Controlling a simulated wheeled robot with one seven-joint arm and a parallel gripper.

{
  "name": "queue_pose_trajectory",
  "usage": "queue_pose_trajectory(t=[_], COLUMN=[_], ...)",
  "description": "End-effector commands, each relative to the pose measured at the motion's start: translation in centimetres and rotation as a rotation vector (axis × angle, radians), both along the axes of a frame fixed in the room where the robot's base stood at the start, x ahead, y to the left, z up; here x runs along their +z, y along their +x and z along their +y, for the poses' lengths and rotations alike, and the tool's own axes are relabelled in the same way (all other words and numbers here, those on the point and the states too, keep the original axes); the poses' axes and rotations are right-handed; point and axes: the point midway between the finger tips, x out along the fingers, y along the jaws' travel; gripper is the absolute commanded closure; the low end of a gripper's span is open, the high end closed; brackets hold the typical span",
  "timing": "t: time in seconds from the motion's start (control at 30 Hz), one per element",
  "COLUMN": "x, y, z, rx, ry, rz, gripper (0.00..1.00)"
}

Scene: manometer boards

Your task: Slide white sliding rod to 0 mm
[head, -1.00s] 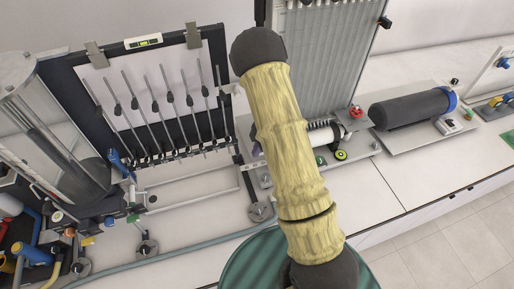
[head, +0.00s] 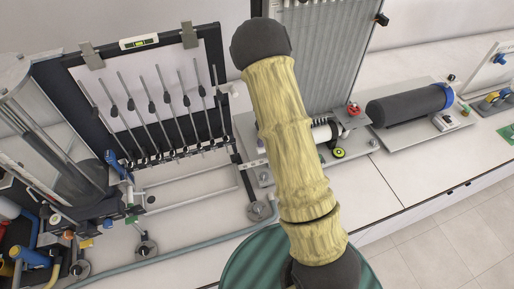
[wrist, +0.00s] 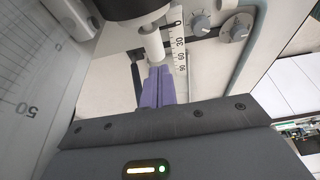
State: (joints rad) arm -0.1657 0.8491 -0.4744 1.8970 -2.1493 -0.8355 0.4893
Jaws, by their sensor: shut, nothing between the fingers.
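The white sliding rod (wrist: 152,43) shows in the wrist view as a short white cylinder below a dark round part (wrist: 133,8). A white scale strip (wrist: 180,55) with black numbers, including 0, 30, 60 and 90, runs beside it on the right. My gripper (wrist: 155,72) has purple fingers, shut together with nothing between them. The fingertips lie just below the rod's lower end in the picture; I cannot tell whether they touch it. In the head view my arm (head: 290,145) hides the gripper, and I cannot make out the white rod.
Two grey knobs (wrist: 201,25) (wrist: 236,28) are right of the scale in the wrist view. A large panel marked 50 (wrist: 32,80) stands close on the left. In the head view a tilted manometer board (head: 75,100) stands left, and a dark cylinder (head: 405,105) lies right.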

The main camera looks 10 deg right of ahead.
Motion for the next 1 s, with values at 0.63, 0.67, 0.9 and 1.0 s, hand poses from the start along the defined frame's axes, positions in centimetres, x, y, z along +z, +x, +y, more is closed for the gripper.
queue_pose_trajectory(t=[0.63, 0.67, 0.9, 1.0], x=[3.2, 3.2, 3.2, 3.2], y=[-0.2, -0.2, -0.2, -0.2], z=[-0.4, -0.4, -0.4, -0.3], rx=[0.009, 0.009, 0.009, 0.010], ry=[0.009, 0.009, 0.010, 0.010], rz=[0.008, 0.008, 0.008, 0.009], gripper=[1.00, 1.00, 1.00, 1.00])
